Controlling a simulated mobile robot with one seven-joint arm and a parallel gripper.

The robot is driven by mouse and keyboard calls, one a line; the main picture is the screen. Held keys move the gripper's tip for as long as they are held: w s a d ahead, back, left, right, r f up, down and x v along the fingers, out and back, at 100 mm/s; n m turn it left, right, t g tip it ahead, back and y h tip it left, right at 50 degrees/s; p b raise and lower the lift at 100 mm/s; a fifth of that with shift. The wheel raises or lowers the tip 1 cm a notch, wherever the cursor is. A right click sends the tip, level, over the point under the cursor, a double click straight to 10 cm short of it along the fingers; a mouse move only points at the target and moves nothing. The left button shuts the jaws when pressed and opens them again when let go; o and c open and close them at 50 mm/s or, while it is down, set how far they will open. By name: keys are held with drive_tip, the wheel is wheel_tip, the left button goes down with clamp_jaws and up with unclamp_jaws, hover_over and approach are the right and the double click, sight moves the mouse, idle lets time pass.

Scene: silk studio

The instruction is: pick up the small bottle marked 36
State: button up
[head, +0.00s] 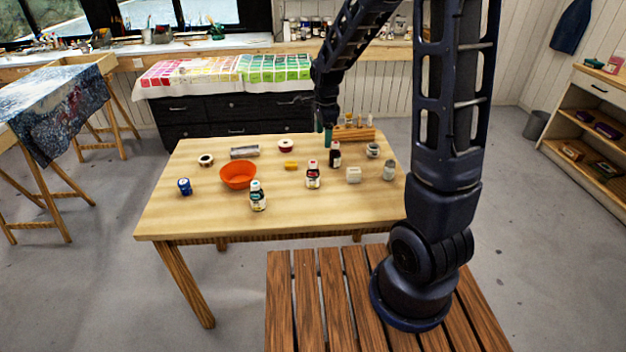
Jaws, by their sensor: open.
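Several small bottles stand upright on the wooden table, and their markings are too small to read, so I cannot tell which is marked 36. One bottle with a pale teal cap (258,197) stands near the front edge. A dark bottle with a pinkish-red cap (313,177) stands near the middle. Another dark bottle (335,157) stands behind it to the right. My gripper (324,132) is above the back right of the table, fingers down, with green fingertips. It is open and holds nothing that I can see. It is close behind the rear dark bottle in the picture.
The table (190,215) also holds an orange bowl (238,176), a blue jar (184,187), a yellow block (291,165), a white block (354,174), a grey jar (389,171) and a wooden rack (355,134). The front left of the table is clear.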

drive_tip(key=m, duration=0.2)
hover_over(313, 162)
drive_tip(key=f, duration=0.4)
drive_tip(key=shift+d+f, duration=0.25)
drive_tip(key=shift+d, duration=0.1)
wheel_tip(313, 162, down, 5)
drive_tip(key=shift+f, duration=0.2)
drive_tip(key=shift+a+f, duration=0.15)
drive_tip(key=shift+f, duration=1.2)
drive_tip(key=shift+a+f, duration=0.15)
drive_tip(key=shift+f, duration=1.15)
drive_tip(key=c, duration=1.4)
